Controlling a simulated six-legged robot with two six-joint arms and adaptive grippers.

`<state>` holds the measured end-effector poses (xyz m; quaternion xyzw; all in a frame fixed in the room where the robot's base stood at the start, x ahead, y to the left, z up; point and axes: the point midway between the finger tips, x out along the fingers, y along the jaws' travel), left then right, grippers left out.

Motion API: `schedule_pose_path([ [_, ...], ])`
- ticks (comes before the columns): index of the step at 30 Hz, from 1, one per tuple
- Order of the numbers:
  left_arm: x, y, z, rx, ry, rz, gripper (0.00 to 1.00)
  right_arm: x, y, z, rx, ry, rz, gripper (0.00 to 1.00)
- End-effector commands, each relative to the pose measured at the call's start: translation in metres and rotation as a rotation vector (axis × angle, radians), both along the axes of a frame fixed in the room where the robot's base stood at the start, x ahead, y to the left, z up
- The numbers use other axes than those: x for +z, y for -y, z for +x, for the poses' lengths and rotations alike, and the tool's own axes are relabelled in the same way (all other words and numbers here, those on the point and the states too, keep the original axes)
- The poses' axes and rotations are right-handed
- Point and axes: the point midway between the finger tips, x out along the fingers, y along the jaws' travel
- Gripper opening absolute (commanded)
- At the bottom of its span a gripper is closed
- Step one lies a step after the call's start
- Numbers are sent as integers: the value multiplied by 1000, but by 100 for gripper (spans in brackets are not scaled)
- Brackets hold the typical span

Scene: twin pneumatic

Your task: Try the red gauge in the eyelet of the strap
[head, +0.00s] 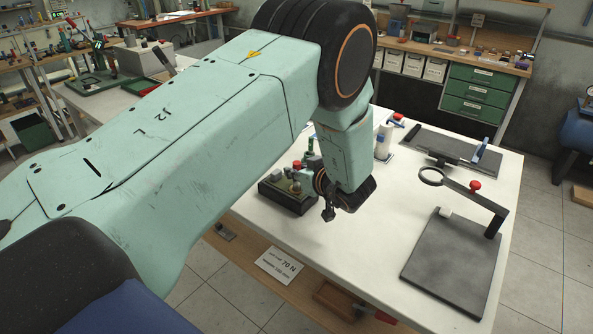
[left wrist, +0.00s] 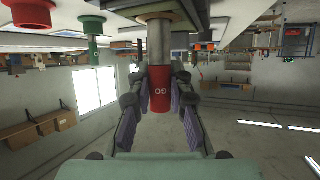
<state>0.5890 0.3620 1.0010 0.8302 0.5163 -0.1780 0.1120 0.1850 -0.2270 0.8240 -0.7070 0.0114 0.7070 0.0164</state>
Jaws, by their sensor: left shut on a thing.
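My left gripper (head: 332,208) is over the white table, close to the right side of a dark block (head: 287,198) that holds several small parts. In the left wrist view, my left gripper (left wrist: 160,100) is shut on the red gauge (left wrist: 160,92), its purple pads against both sides. The strap (head: 488,202) is a dark arm with a round eyelet (head: 443,181), raised over the table at the right. My right gripper is out of view.
The table's front middle is clear.

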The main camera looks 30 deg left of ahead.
Motion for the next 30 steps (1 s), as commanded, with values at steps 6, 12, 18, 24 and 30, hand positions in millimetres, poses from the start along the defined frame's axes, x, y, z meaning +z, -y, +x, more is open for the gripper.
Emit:
schedule_pose_path([
  [6, -2, 0, 0, 0, 0, 1, 0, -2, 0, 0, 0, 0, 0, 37],
  [12, -4, 0, 0, 0, 0, 1, 0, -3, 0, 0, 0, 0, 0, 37],
  [18, -7, 0, 0, 0, 0, 0, 0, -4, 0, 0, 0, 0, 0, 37],
  [24, -9, 0, 0, 0, 0, 1, 0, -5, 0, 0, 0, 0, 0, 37],
  [30, -11, 0, 0, 0, 0, 0, 0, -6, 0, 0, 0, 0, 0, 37],
])
